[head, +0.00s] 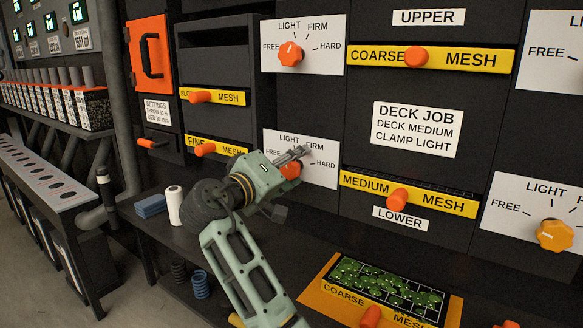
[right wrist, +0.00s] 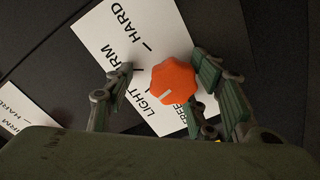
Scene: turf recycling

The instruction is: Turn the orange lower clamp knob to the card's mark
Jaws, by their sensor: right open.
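The orange lower clamp knob (head: 291,172) sits on a white dial plate (head: 320,176) marked FREE, LIGHT, FIRM and HARD. My right gripper (head: 297,160) is at this knob and partly covers it. In the right wrist view, the knob (right wrist: 173,82) lies between the spread fingers of the right gripper (right wrist: 162,78), with a visible gap on the left finger's side. The knob's white line appears to point toward the LIGHT label. The card (head: 417,129) reads DECK JOB, DECK MEDIUM, CLAMP LIGHT. My left gripper is not in view.
An upper clamp knob (head: 290,53) is above on a similar dial. Orange slider handles stand out from yellow mesh strips, one marked MEDIUM (head: 397,199). A yellow-orange knob (head: 555,235) is at right.

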